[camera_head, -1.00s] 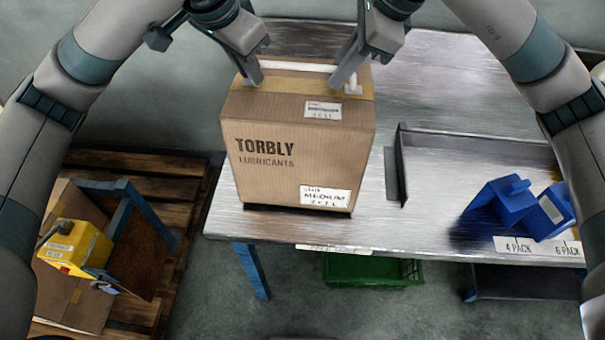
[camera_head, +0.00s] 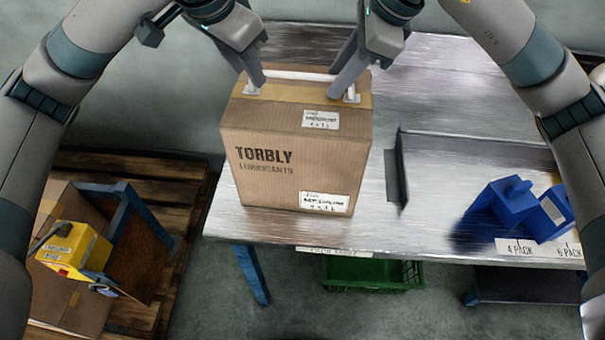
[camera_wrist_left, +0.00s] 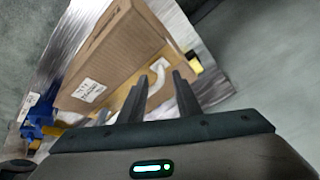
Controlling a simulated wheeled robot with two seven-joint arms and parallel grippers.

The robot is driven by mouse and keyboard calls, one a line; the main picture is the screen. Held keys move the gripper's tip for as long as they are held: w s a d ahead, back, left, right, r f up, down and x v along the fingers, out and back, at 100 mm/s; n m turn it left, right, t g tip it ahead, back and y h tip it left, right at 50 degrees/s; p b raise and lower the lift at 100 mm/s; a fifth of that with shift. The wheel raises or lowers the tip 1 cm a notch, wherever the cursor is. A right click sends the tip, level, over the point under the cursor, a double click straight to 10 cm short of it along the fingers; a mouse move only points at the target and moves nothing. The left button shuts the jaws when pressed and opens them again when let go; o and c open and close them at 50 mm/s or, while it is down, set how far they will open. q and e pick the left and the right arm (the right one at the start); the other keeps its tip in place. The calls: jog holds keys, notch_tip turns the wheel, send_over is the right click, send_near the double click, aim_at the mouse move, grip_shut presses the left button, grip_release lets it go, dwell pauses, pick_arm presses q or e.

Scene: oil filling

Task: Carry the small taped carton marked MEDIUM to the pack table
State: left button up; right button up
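The brown taped carton (camera_head: 300,155), printed TORBLY LUBRICANTS, stands upright on the left part of the metal table (camera_head: 430,85). Its lower white label reads MEDIUM in the earlier view. A white strap with white end pieces lies along its taped top. My left gripper (camera_head: 254,90) is at the left end of this top and my right gripper (camera_head: 343,95) at the right end. In the left wrist view, the left gripper (camera_wrist_left: 160,90) has its fingers apart with the white strap between them, beside the carton (camera_wrist_left: 118,58). The right fingers' gap is hidden.
A raised metal divider (camera_head: 400,170) stands right of the carton. Blue blocks (camera_head: 525,208) sit at the right, by the 4 PACK and 6 PACK labels. A green crate (camera_head: 370,272) is below the table.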

pick_arm(q)
jog(key=v, duration=1)
jog(key=shift+r, duration=0.1)
pick_arm(e)
jog(key=shift+r, duration=0.1)
pick_arm(q)
jog(key=shift+s, duration=0.1)
pick_arm(e)
jog(key=v, duration=1.1)
jog(key=shift+d+r, duration=0.15)
jog(key=shift+r, duration=0.15)
jog(key=shift+s+r, duration=0.1)
